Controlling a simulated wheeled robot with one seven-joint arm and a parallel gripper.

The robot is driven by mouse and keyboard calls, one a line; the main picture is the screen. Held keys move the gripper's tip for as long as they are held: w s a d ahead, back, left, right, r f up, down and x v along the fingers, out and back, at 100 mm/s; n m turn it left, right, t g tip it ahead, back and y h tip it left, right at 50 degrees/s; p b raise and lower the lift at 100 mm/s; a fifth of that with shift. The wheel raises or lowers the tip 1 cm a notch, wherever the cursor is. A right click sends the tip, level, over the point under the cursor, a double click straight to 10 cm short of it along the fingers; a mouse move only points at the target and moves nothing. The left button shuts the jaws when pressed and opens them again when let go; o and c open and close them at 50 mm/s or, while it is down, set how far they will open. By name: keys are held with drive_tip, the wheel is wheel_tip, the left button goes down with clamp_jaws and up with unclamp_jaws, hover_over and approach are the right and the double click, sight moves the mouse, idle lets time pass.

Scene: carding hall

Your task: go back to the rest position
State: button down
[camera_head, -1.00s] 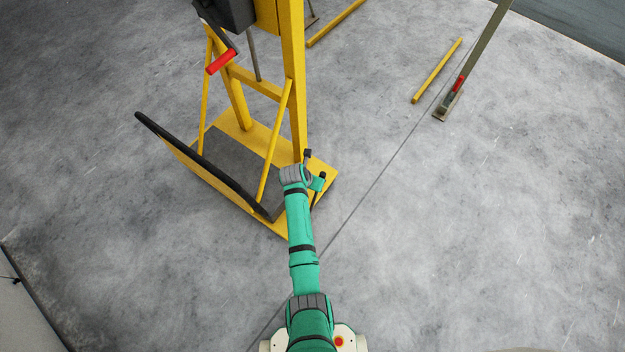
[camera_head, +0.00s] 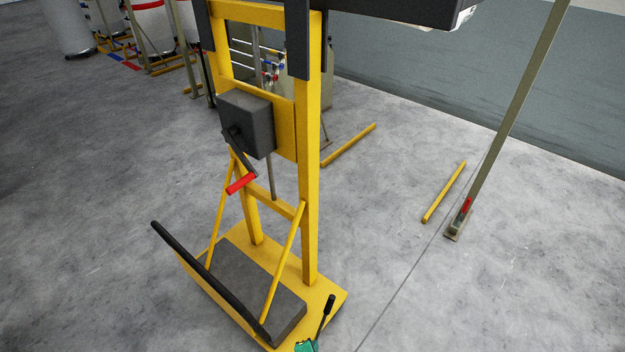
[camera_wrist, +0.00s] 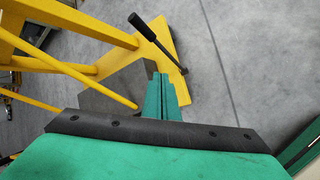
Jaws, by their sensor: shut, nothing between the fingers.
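My gripper (camera_wrist: 162,92) shows in the wrist view as green fingers held together, with nothing between them. The fingers point toward the yellow base of a stand, beside a black-handled lever (camera_wrist: 146,28). In the picture the lever lies just above the fingertips; I cannot tell how large the gap is. In the head view only a small green part of my arm shows at the bottom edge, close to the lever (camera_head: 327,308). The rest of my arm is out of that view.
The yellow stand (camera_head: 311,180) has a red-handled crank (camera_head: 240,184), a black bar (camera_head: 205,275) and a dark base block (camera_head: 265,290). A slanted post (camera_head: 515,110) and yellow floor bars (camera_head: 444,192) stand to the right. Grey floor (camera_head: 520,290) at the right is clear.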

drive_tip(key=s+a+r+m+t+y, duration=0.1)
drive_tip(key=s+r+m+t, duration=0.1)
drive_tip(key=s+r+m, duration=0.55)
drive_tip(key=s+r+m+t, duration=0.2)
drive_tip(key=s+r+m, duration=0.25)
drive_tip(key=s, duration=0.55)
drive_tip(key=s+r+m+t, duration=0.2)
drive_tip(key=s+r+m, duration=0.2)
drive_tip(key=r, duration=0.6)
drive_tip(key=s+r+m+t, duration=0.1)
drive_tip(key=s+r+m, duration=0.4)
drive_tip(key=r, duration=0.6)
drive_tip(key=shift+d+r+m+t, duration=0.25)
drive_tip(key=shift+d+m+t, duration=0.05)
drive_tip(key=shift+t, duration=0.1)
